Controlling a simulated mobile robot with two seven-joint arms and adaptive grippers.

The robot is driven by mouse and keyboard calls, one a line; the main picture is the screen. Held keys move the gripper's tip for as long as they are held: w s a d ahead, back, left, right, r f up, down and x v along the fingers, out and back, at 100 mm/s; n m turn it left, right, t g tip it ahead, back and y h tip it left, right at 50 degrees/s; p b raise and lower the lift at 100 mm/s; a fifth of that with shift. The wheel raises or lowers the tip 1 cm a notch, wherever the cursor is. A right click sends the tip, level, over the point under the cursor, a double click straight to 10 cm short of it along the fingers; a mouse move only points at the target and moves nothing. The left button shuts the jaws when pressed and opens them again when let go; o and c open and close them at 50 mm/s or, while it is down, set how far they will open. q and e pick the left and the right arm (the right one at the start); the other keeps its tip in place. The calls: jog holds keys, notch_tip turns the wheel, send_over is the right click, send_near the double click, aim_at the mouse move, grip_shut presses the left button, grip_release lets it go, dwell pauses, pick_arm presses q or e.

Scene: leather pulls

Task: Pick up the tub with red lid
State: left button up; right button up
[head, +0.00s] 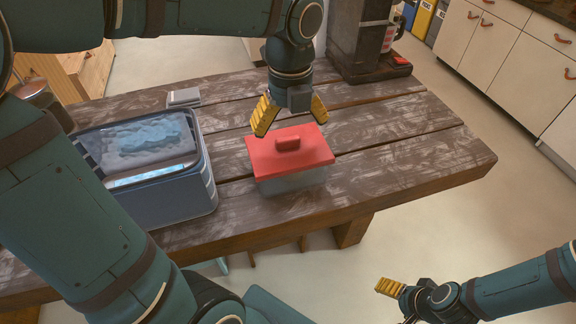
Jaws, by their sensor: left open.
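My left gripper (291,116) is open, with yellow fingers spread, just behind and above the lid, and holds nothing. I cannot tell whether a fingertip touches the lid. My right gripper (391,287) is at the lower right, off the table and above the floor. Only part of its yellow finger shows clearly.
A blue bin (190,196) stands left of the tub on the table (420,140). A small grey object (184,97) lies behind the bin. A dark machine (362,42) with a mug (391,36) stands at the back right. The table right of the tub is clear.

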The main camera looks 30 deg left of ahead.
aim_at(288, 138)
pick_arm(q)
jog(key=f, duration=0.2)
jog(key=f+b, duration=0.1)
jog(key=f, duration=0.1)
jog(key=shift+a+f, duration=0.2)
jog(key=shift+f, duration=0.2)
jog(key=c, duration=1.4)
